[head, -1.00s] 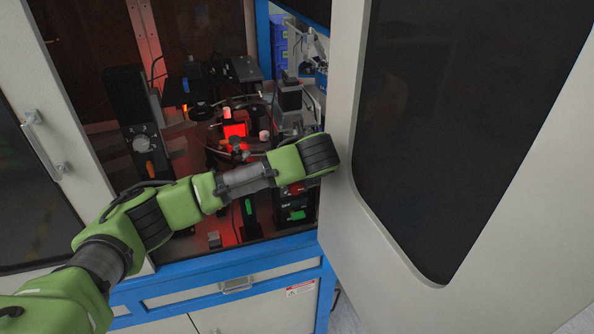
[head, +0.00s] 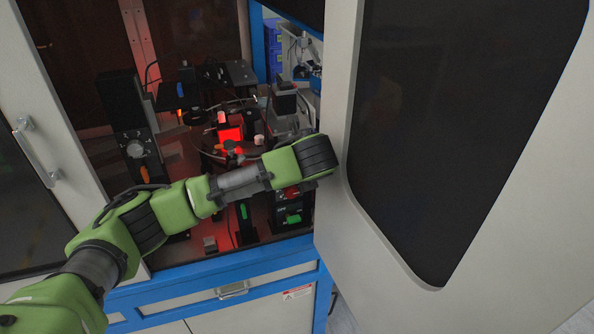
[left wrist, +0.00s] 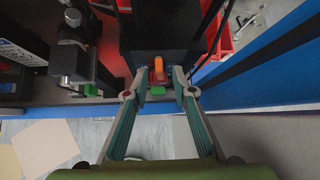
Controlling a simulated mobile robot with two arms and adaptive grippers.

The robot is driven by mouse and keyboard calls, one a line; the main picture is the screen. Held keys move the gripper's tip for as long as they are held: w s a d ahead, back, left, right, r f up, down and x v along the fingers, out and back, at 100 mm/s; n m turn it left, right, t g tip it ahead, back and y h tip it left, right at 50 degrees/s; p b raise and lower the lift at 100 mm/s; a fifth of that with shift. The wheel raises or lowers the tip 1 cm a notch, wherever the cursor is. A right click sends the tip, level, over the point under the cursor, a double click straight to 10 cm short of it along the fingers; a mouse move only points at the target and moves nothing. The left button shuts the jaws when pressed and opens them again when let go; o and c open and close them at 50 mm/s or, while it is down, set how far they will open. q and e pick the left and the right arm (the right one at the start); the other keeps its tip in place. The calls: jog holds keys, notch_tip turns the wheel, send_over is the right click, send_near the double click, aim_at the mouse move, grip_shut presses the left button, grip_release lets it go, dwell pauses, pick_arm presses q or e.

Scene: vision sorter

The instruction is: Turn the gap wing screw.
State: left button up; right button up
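In the left wrist view my left gripper (left wrist: 159,84) is open, its two fingers spread in front of a dark block (left wrist: 158,40). Between the fingertips is an upright orange knob with red at its base (left wrist: 158,70), and a small green part (left wrist: 158,91) sits just below it. I cannot tell for sure which of these is the gap wing screw. The fingers appear apart from the knob. In the head view the gripper is hidden beyond the end of my green left arm. My right gripper is in neither view.
The open cabinet door (head: 340,215) stands close to the right of my arm. Blue frame edging (head: 215,270) runs along the cabinet front.

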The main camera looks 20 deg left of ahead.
pick_arm(q)
jog(key=v, duration=1)
